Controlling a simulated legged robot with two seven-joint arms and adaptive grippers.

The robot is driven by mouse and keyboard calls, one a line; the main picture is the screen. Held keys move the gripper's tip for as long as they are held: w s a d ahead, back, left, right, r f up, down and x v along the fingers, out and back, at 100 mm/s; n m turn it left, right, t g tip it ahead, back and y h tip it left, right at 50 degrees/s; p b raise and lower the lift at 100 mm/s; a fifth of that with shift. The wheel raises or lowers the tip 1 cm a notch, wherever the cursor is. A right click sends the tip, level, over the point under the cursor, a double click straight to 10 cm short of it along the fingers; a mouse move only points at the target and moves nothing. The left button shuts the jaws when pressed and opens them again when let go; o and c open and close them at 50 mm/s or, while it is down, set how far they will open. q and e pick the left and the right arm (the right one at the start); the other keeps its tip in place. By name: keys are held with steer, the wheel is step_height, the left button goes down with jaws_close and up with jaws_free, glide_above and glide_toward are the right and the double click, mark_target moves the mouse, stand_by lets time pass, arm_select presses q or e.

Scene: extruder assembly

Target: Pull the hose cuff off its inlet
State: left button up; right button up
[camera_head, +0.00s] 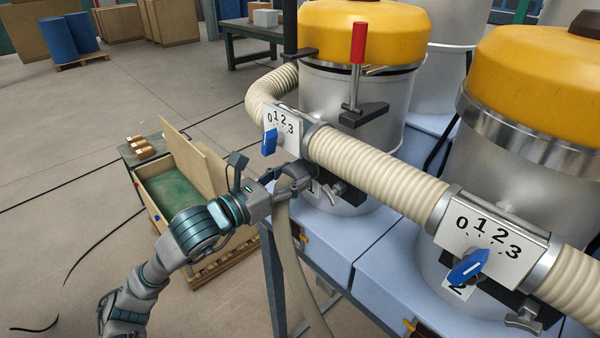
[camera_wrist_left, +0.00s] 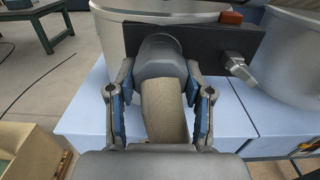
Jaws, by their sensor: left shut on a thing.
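The hose cuff (camera_wrist_left: 160,62) is a dark grey sleeve on the end of a beige hose (camera_wrist_left: 165,112). In the wrist view its far end points at the silver hopper wall, beside a dark plate. The inlet is hidden behind the cuff, so I cannot tell how far the cuff sits on it. My left gripper (camera_wrist_left: 160,72) is shut on the cuff, one finger on each side. In the head view the left gripper (camera_head: 291,182) is at the front of the first hopper (camera_head: 345,110), and the hose (camera_head: 290,240) hangs down below it. My right gripper is not in view.
A thick ribbed hose (camera_head: 375,170) runs across both hoppers, with numbered dial plates and blue knobs (camera_head: 468,267). A clamp with a red handle (camera_head: 358,45) stands above it. A wooden crate (camera_head: 195,190) is on the floor behind my left arm. Open floor lies at the left.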

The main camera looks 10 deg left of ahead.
arm_select(q)
steer(key=shift+s+a, duration=0.1)
steer(key=shift+s+a, duration=0.15)
stand_by(0.3)
steer(key=shift+b+v, duration=0.65)
steer(key=shift+v, duration=0.25)
steer(key=b+v, duration=0.2)
steer(key=v, duration=0.4)
